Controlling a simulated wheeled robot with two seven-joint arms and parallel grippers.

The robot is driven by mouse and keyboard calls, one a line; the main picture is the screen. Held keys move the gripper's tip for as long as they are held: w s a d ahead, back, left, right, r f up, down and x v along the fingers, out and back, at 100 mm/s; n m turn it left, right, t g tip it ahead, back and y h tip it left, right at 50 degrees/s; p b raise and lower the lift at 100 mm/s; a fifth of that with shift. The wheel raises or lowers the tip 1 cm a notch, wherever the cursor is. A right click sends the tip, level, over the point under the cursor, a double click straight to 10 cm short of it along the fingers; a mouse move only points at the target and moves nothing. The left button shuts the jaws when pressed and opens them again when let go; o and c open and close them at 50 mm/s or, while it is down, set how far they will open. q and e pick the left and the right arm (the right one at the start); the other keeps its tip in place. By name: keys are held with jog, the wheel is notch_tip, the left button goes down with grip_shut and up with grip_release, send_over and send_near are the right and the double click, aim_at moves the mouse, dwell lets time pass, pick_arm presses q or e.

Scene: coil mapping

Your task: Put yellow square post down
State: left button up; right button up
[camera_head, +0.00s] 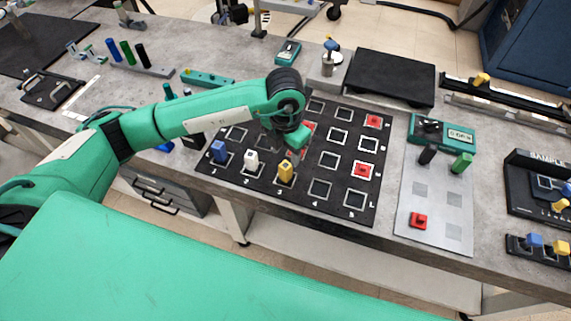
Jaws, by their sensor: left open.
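The yellow square post (286,171) stands upright on the black grid mat (335,207), in the front row at the column marked 3. My left gripper (296,149) is just behind and above the post, apart from it in the picture. It is open and holds nothing that I can see; its fingers are small and partly hidden by the wrist. My right gripper is not in view.
A white post (251,160) and a blue post (219,151) stand to the left in the same row. Red pieces (362,170) sit on the mat's right side. A grey sheet (424,190) lies further right. Front squares 4 and 5 are empty.

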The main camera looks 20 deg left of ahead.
aim_at(286, 166)
pick_arm(q)
notch_tip(286, 166, up, 5)
jog(key=shift+r+b, duration=0.1)
jog(key=shift+b, duration=0.35)
